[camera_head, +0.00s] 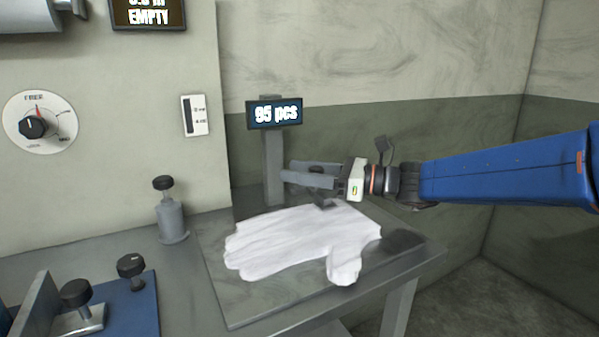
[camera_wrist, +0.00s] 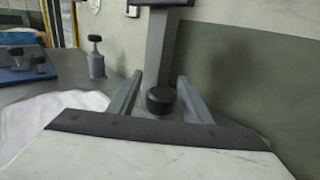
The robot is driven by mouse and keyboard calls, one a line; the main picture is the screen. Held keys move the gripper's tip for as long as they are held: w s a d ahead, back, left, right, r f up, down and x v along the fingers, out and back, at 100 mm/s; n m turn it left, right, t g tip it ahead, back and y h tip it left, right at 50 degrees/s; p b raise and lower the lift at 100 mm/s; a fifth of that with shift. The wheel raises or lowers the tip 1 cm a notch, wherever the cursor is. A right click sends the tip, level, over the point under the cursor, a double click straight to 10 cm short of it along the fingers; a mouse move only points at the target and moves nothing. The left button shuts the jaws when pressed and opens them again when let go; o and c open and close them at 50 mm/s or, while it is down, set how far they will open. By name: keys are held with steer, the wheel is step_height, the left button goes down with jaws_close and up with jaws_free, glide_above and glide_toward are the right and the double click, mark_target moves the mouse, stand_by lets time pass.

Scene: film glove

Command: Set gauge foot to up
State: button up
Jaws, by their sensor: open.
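The fingers appear apart from the knob. What lies below the knob is hidden.
A grey pedestal with a black knob (camera_head: 171,220) stands left of the plate. Farther left is a blue base (camera_head: 135,300) with black knobs. A dial (camera_head: 40,122) and a small white switch plate (camera_head: 195,116) are on the wall. Free room lies above the glove.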

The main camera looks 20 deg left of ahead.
mark_target(301, 188)
jaws_close()
step_height(301, 188, up, 9)
steer(key=shift+f, duration=0.2)
jaws_free()
steer(key=shift+d, duration=0.15)
steer(key=w+d, duration=0.1)
steer(key=d, duration=1.6)
steer(key=shift+w, duration=0.2)
